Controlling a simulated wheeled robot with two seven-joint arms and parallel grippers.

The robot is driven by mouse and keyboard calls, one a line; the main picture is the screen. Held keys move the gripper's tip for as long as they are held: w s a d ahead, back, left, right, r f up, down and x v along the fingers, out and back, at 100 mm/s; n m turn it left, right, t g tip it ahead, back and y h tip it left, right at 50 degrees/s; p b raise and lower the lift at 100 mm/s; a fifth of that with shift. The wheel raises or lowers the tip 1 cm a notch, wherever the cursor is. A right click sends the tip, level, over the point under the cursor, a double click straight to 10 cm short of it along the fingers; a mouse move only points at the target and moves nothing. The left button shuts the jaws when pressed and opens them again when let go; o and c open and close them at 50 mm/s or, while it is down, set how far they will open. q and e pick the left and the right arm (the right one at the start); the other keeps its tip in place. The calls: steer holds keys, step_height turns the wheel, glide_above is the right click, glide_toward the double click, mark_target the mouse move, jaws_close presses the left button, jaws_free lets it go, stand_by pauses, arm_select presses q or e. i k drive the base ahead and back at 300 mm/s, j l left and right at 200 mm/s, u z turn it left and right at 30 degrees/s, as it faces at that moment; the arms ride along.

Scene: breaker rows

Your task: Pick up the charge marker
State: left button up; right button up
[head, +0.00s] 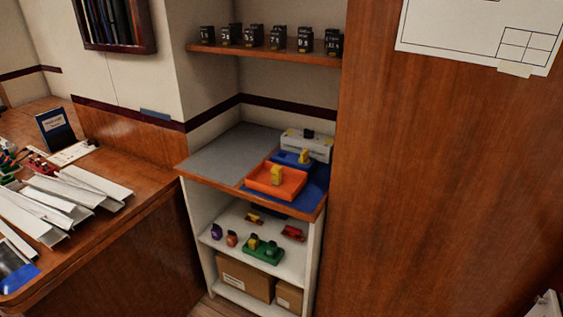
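I cannot tell for certain which object is the charge marker. A small yellow piece (277,175) stands upright in an orange tray (262,187) on the top of the shelf unit. Another yellow piece (304,156) stands in a blue tray (285,158) behind it. On the lower shelf are a purple piece (216,231), an orange-red piece (232,239) and a green tray (262,256) with small pieces in it. No gripper can be made out. A pale part at the lower right corner may be my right arm.
A grey mat (232,155) lies bare on the unit's top left. A white box (315,147) stands behind the trays. Several black breakers (277,38) line the upper shelf. A wooden panel (430,180) closes the right. White channels (80,190) clutter the left desk.

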mark_target(276, 171)
steer(key=i+j, duration=0.15)
steer(key=j, duration=0.25)
steer(key=i+j, duration=0.15)
steer(key=j, duration=0.25)
steer(key=i+j, duration=0.15)
steer(key=j, duration=0.25)
steer(key=i+j, duration=0.15)
steer(key=j, duration=0.25)
steer(key=z, duration=1.8)
